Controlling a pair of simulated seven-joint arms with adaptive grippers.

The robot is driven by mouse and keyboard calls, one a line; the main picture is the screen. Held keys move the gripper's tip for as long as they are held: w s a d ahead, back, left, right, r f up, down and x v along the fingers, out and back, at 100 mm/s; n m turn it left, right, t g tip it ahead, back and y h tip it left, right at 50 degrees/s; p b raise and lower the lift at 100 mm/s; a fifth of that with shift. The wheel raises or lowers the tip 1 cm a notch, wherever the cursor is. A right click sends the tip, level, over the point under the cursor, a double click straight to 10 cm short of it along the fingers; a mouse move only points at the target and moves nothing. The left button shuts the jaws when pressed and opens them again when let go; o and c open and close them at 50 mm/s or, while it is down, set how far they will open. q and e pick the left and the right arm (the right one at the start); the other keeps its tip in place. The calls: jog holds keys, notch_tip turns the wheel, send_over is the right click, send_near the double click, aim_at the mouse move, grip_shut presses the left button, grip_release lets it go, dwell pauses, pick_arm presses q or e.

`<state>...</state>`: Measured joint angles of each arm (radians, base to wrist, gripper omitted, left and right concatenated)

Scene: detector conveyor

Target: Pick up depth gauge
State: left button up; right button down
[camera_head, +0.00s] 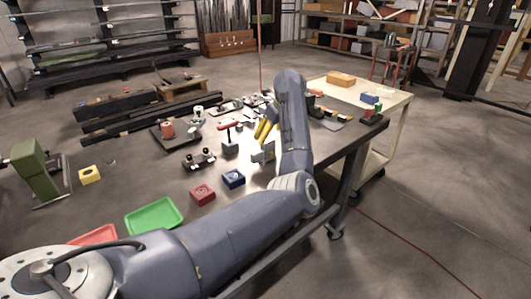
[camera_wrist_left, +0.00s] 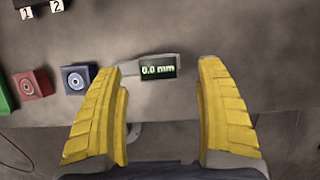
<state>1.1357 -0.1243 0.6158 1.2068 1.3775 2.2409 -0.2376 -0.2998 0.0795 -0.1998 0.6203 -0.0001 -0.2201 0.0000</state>
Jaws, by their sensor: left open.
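The depth gauge shows in the left wrist view as a small grey body with a dark display (camera_wrist_left: 158,69) reading 0.0 mm. It lies on the table between the two yellow fingertips in that picture; contact does not show. My left gripper (camera_wrist_left: 165,68) is open, with one finger on each side of the gauge. In the head view the yellow fingers of my left gripper (camera_head: 266,131) hang over the table, and a grey block-like item that looks like the gauge (camera_head: 262,154) sits just below them. My right gripper is not in view.
A blue block (camera_head: 233,179) and a red block (camera_head: 203,194) sit left of the gauge. A green tray (camera_head: 154,216) lies nearer the front. Several fixtures and tools crowd the table's middle. A cream cart (camera_head: 385,105) stands to the right.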

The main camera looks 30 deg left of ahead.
aim_at(268, 139)
pick_arm(q)
jog(key=shift+x, duration=1.75)
jog(key=shift+s, duration=0.1)
jog(key=shift+c, duration=0.3)
grip_shut()
